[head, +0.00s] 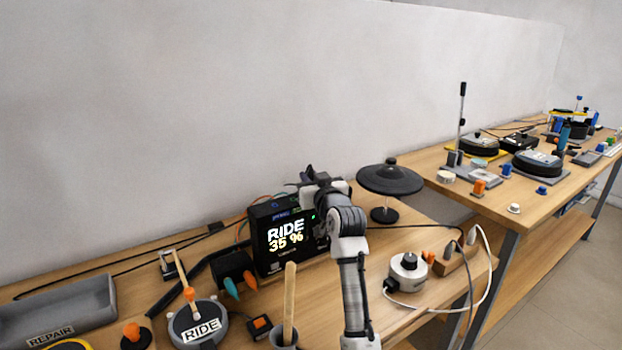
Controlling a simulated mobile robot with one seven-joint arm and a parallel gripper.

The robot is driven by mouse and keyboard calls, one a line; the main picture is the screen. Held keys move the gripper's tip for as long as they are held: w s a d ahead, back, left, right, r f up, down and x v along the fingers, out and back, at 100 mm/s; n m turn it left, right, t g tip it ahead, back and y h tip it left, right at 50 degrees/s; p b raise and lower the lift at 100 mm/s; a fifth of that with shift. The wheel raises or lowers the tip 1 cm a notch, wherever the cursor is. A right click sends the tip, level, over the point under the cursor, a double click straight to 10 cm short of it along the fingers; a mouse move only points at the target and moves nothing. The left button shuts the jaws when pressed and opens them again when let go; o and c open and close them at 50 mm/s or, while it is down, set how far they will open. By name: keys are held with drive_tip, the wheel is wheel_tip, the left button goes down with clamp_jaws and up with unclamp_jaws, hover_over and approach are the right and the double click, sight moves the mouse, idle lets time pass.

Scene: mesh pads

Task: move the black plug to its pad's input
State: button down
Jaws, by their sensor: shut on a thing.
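My gripper (309,180) is dark and sits at the top right of the black module (264,240), whose screen reads "RIDE 35 %". It is shut, seen from behind and partly covered by my own wrist. The black plug is hidden or too small to tell from the dark fingers; no loose black plug shows clearly elsewhere. A black round pad (390,180) on a short stand is right of my gripper, apart from it. A round grey pad (190,322) labelled "RIDE" lies at the lower left with a wooden stick over it. I cannot make out any pad's input.
Orange and teal plugs (231,288) lie left of the module. A white round device (408,268) and wooden block (452,258) stand at the right, with cables. A grey tray marked "REPAIR" (62,312) is far left. A second bench (440,160) stands beyond.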

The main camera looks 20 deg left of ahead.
drive_tip(key=shift+f+b, duration=0.65)
drive_tip(key=shift+f, duration=0.4)
drive_tip(key=c, duration=1.3)
unclamp_jaws()
drive_tip(key=shift+o, duration=0.2)
drive_tip(key=b+v, duration=0.3)
drive_tip(key=v, duration=1.1)
drive_tip(key=shift+r, duration=0.15)
